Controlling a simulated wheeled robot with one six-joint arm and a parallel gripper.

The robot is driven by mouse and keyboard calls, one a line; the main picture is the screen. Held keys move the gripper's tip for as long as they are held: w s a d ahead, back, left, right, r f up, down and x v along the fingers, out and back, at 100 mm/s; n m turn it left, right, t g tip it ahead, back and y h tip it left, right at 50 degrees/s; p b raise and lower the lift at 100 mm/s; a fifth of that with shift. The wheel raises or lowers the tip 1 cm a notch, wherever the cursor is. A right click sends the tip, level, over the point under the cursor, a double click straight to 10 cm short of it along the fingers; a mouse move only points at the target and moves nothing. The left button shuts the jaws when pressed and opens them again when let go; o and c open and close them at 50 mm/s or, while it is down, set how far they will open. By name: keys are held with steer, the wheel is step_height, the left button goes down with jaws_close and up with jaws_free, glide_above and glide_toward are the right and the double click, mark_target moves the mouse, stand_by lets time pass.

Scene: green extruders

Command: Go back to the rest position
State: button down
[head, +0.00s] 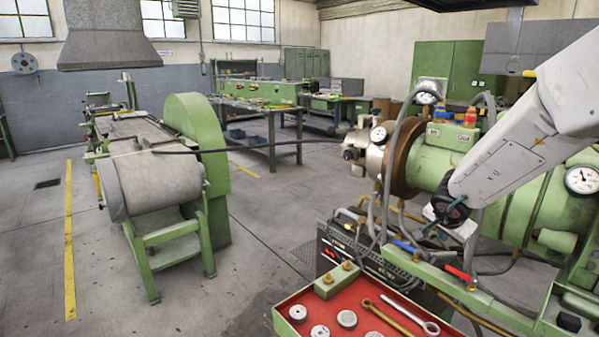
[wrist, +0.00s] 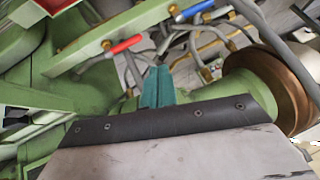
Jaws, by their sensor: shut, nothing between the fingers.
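My gripper (head: 437,228) is at the right of the head view, at the end of my pale grey arm, in front of the green extruder (head: 432,155). Its teal fingers also show in the wrist view (wrist: 157,88), close together with nothing between them. They are in front of the extruder's green body (wrist: 250,92) and its hoses. I cannot tell the exact gap between the fingertips and the machine.
A red tray (head: 375,322) with round metal parts and wrenches is at the bottom. A green rail with red (head: 458,273) and blue (head: 404,246) valve handles runs below my gripper. A roller machine (head: 160,180) stands left. Open floor lies between.

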steer(key=a+r+n+t+y, duration=0.35)
steer(key=a+r+y, duration=0.2)
steer(key=a, duration=0.45)
steer(key=s+a+r+n+g+y, duration=0.35)
steer(key=s+a, duration=0.55)
steer(key=s, duration=0.3)
steer(key=s+d+n+g+h, duration=0.2)
steer(key=s+d, duration=0.1)
steer(key=s, duration=0.9)
steer(key=s+d+r+n+g+h, duration=0.1)
steer(key=s+d+n+g+h, duration=0.1)
steer(key=s, duration=1.1)
steer(key=shift+d+n+g+h, duration=0.3)
steer(key=shift+d+g+h, duration=0.2)
steer(key=shift+d, duration=0.2)
steer(key=shift+r, duration=0.1)
